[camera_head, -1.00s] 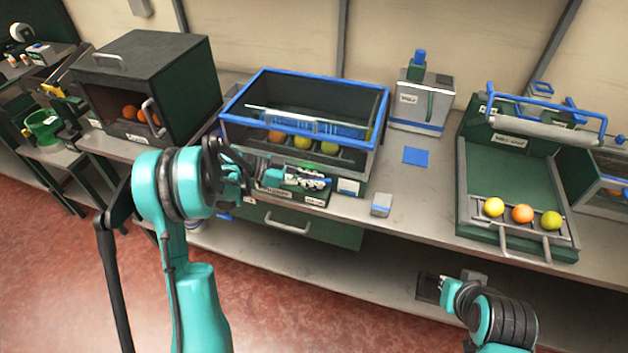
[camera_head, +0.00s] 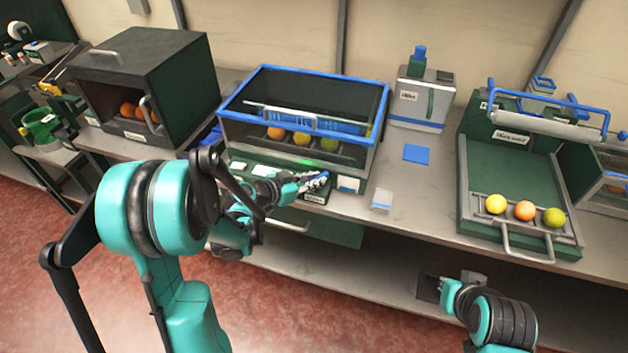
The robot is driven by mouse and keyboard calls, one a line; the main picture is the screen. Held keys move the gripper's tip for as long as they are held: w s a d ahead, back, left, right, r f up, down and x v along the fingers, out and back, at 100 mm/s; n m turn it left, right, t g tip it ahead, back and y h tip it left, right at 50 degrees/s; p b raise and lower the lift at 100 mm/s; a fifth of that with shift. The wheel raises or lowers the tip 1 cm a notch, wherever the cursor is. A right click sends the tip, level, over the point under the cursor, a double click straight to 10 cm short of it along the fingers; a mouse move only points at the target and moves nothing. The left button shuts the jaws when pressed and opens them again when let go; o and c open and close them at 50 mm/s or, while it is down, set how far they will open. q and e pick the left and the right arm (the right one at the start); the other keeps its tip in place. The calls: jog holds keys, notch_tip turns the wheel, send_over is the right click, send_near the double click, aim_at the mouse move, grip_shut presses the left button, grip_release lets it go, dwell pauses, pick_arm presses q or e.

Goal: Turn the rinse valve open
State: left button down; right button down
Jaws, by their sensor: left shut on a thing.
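The wash station is a glass-sided tank with a blue rim (camera_head: 232,97), and a low control panel (camera_head: 247,165) runs along its front. My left gripper (camera_head: 314,182) is at the right part of this panel, shut on a small blue and white part that I take for the rinse valve (camera_head: 322,178). The fingers hide most of the valve, so its exact angle cannot be read. My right gripper (camera_head: 438,288) hangs low in front of the lower shelf, away from the panel; its fingers are too small and dark to read.
A right-hand tray (camera_head: 490,165) holds a yellow, an orange and a green fruit. A dark box (camera_head: 150,85) with oranges stands left. A small grey block (camera_head: 382,200) and blue square (camera_head: 417,153) lie on the counter.

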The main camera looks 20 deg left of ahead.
pick_arm(q)
jog(key=shift+s+d+n+t+y+b, duration=0.15)
jog(key=shift+n+t+y, duration=0.2)
jog(key=shift+n+y, duration=0.45)
jog(key=shift+w+d+n+t+y+b, duration=0.1)
jog(key=shift+n+t+y+b, duration=0.15)
jog(key=shift+n+y, duration=0.5)
jog(key=shift+s+d+n+t+y+b, duration=0.1)
jog(key=shift+n+t+y, duration=0.3)
jog(key=shift+n+y, duration=0.35)
jog(key=shift+y, duration=0.4)
jog(key=c, duration=1.5)
grip_release()
jog(key=shift+c, duration=0.2)
jog(key=v, duration=1.2)
